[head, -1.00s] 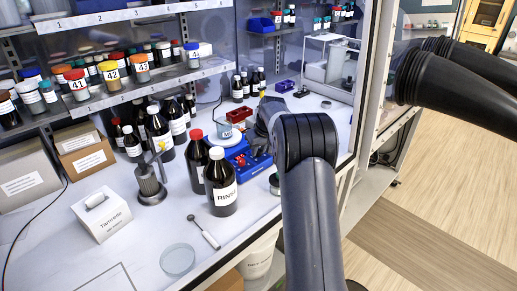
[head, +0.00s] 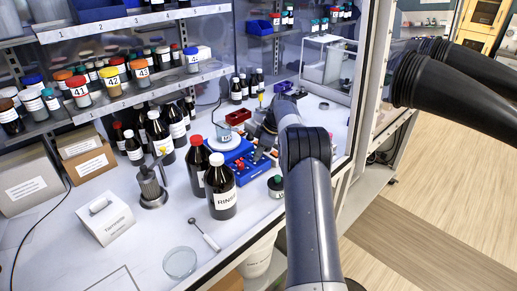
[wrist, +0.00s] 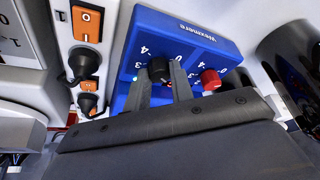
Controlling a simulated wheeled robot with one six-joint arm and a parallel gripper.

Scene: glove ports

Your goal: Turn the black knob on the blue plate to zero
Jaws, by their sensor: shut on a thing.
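The blue plate (wrist: 200,38) fills the upper middle of the wrist view, with white numerals printed around its knobs. The black knob (wrist: 158,69) sits between the two fingers of my gripper (wrist: 161,82), which is shut on it. Its pointer is hard to read, as the fingers cover part of the scale. A red knob (wrist: 209,79) stands just right of the fingers. In the head view the blue plate (head: 246,176) lies on the bench beside the brown bottles, and my arm hides part of it; the black knob cannot be made out there.
Orange switches (wrist: 86,22) and black plugs (wrist: 84,63) are left of the plate. A RINSE bottle (head: 222,190) and a red-capped bottle (head: 197,165) stand close left. A small jar (head: 276,186) is in front. A red tray (head: 238,117) is behind. Black glove sleeves (head: 450,85) jut in at right.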

